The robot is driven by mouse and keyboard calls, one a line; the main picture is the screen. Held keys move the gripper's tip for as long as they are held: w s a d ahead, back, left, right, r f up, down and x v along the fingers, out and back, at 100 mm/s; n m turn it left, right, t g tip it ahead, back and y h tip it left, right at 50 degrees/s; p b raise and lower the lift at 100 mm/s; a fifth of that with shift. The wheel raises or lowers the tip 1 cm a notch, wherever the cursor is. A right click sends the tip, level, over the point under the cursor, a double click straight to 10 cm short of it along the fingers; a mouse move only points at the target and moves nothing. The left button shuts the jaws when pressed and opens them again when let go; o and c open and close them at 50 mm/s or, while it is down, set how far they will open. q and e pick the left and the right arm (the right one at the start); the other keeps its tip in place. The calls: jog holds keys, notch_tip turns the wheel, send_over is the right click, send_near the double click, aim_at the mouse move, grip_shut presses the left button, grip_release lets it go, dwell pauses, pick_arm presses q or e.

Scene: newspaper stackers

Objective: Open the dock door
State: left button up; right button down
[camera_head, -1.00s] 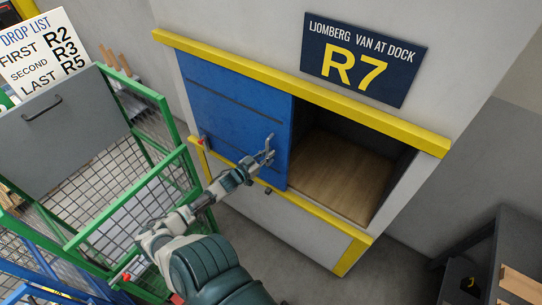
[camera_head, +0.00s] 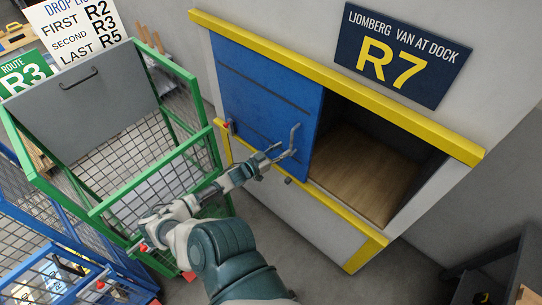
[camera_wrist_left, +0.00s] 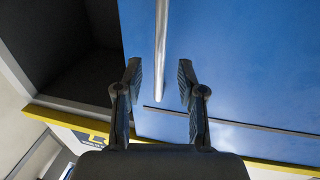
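The blue dock door (camera_head: 262,98) covers the left part of the bay under the R7 sign; it also fills much of the left wrist view (camera_wrist_left: 245,70). The right part of the bay is open and shows a wooden floor (camera_head: 365,170). The door has a grey bar handle (camera_head: 295,138) near its right edge. My left gripper (camera_head: 281,153) is at the handle's lower end. In the left wrist view its two fingers (camera_wrist_left: 160,78) are apart, with the handle bar (camera_wrist_left: 161,45) lined up between them and touching neither. My right gripper is not in view.
Yellow rails (camera_head: 340,92) run above and below the bay. A green mesh cart (camera_head: 150,205) with a grey panel stands close on the left, a blue cart (camera_head: 50,270) beside it. A dark shelf unit (camera_head: 505,270) is at lower right. Grey floor between is clear.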

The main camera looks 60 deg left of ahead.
pick_arm(q)
jog(key=s, duration=0.6)
jog(key=shift+s+d, duration=0.15)
jog(key=shift+d, duration=0.05)
jog(key=s+d+f+n+g+y, duration=0.1)
jog(key=s+d+f+g, duration=0.2)
jog(key=f, duration=0.8)
jog(key=s+d+f+g, duration=0.1)
jog(key=s+f+g, duration=0.3)
jog(key=f, duration=0.7)
jog(key=s+d+f+n+g+y, duration=0.15)
jog(key=s+f, duration=0.35)
jog(key=f, duration=0.6)
jog(key=s+d+f+m+g+h, duration=0.1)
jog(key=s+d+f+m+g, duration=0.1)
jog(key=s+d+f, duration=0.3)
jog(key=s+d+f+m+g+h, duration=0.1)
jog(key=s+d+f, duration=0.5)
jog(key=d, duration=0.7)
jog(key=s+d+f+m+g+h+b, duration=0.1)
jog(key=s+d+f+m+g+h, duration=0.1)
jog(key=s+d+f+g, duration=0.3)
jog(key=s+d+f+m, duration=0.1)
jog(key=d+f, duration=0.3)
jog(key=shift+d+f, duration=0.15)
jog(key=shift+f, duration=0.05)
jog(key=shift+s+g, duration=0.1)
jog(key=shift+g, duration=0.15)
